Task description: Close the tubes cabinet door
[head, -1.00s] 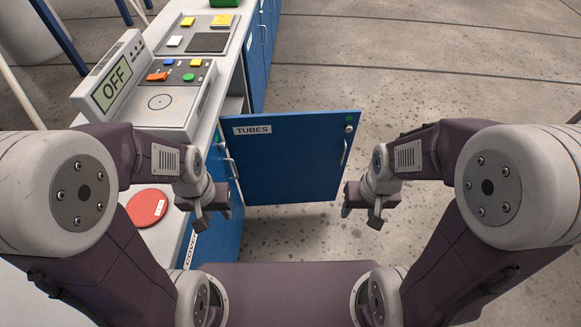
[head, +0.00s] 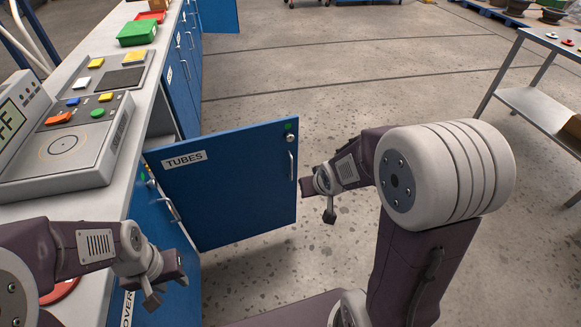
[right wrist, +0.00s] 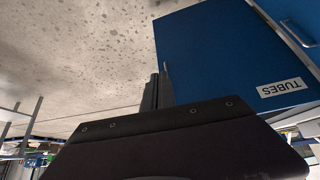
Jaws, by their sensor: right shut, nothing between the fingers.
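The blue tubes cabinet door (head: 230,190) stands wide open from the counter in the head view, with a white TUBES label and a handle (head: 291,166) near its free edge. It also shows in the right wrist view (right wrist: 210,50). My right gripper (head: 329,217) is just right of the door's free edge, apart from it in the head view. In the right wrist view its fingers (right wrist: 160,92) are together and empty. My left gripper (head: 152,302) hangs at the lower left by the cabinet front; I cannot tell whether its fingers are apart.
The white counter (head: 150,105) runs along the left with an OFF device (head: 60,145) and a green tray (head: 137,33). Another blue door (head: 220,15) stands open farther back. A metal table (head: 545,110) is at right. The floor between is clear.

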